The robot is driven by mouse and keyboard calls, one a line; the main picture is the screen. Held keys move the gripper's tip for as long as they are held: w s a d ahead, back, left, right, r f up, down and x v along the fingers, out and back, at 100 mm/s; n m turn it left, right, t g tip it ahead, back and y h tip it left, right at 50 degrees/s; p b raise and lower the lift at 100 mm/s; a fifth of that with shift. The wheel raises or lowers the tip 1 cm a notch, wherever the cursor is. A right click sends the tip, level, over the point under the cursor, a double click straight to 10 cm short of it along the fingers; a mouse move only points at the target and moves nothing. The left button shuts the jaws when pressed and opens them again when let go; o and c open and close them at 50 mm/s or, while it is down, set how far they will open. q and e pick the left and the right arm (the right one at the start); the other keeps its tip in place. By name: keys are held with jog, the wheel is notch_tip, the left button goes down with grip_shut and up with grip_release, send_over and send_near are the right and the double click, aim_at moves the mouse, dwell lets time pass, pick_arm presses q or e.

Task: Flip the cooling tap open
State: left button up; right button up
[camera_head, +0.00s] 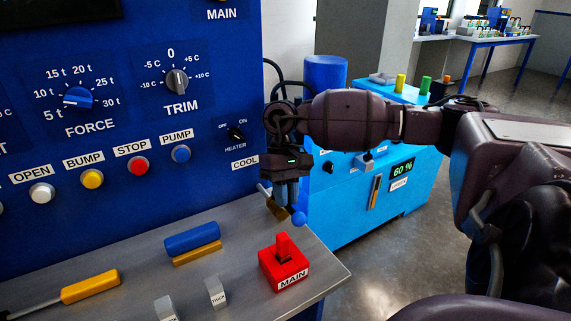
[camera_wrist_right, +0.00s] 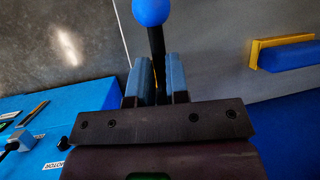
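The cooling tap's brass body (camera_head: 277,209) shows in the head view below the COOL label (camera_head: 245,162), at the right end of the blue panel. Its lever ends in a blue ball (camera_head: 299,218). My right gripper (camera_head: 285,200) points down at the tap and hides part of it. In the right wrist view, the blue ball (camera_wrist_right: 153,11) lies just beyond the fingertips. The dark lever stem (camera_wrist_right: 156,42) runs between the two blue fingers (camera_wrist_right: 158,75), which stand close together on it. My left gripper is not in view.
A red MAIN switch (camera_head: 284,266) stands on the grey shelf (camera_head: 230,250), close in front of the tap. A blue handle (camera_head: 192,238) and a yellow handle (camera_head: 90,287) lie to the left. A light-blue unit (camera_head: 345,220) stands behind my right arm.

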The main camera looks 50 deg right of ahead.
jog(key=o, duration=0.4)
jog(key=v, duration=0.7)
jog(key=shift+r, duration=0.25)
jog(key=shift+d+f, duration=0.1)
dwell(0.4)
